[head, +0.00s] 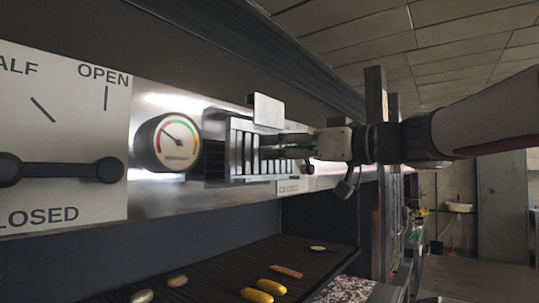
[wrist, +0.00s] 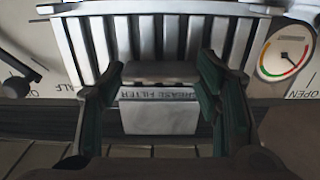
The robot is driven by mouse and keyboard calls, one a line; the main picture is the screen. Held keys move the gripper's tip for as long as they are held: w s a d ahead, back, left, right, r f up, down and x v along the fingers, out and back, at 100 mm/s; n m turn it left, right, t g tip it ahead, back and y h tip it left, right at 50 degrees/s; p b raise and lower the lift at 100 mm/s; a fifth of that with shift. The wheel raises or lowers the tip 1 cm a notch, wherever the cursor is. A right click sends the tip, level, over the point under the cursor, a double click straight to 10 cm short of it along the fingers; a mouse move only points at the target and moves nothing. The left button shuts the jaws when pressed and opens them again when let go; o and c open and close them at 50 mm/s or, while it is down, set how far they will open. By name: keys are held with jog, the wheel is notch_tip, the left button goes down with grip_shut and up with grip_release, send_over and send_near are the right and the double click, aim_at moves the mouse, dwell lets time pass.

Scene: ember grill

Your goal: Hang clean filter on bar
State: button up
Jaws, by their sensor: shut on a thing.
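The grease filter (head: 243,152) is a metal frame with upright slats, in front of the hood's steel front panel. The wrist view shows its slats (wrist: 75,45) close up, upside down. My gripper (head: 288,146) reaches in from the right and is shut on the filter's dark handle; its fingers (wrist: 160,75) stand on both sides of it. A grey plate (head: 268,110) rises at the filter's top; its lettering reads upside down in the wrist view (wrist: 160,115). I cannot pick out the bar apart from the panel's edges, nor tell whether the filter touches it.
A round gauge (head: 167,142) sits just left of the filter. Further left is a lever (head: 60,170) on a white plate marked open and closed. Below is a dark grill (head: 215,275) with yellow and brown food on it. A dark post (head: 376,200) stands behind my arm.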

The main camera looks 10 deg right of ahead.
jog(key=shift+b+x, duration=1.55)
jog(key=shift+x, duration=0.85)
jog(key=shift+s+f, duration=0.1)
jog(key=shift+f, duration=0.8)
jog(key=o, duration=1.6)
jog(key=shift+f, duration=0.15)
jog(key=v, duration=1.2)
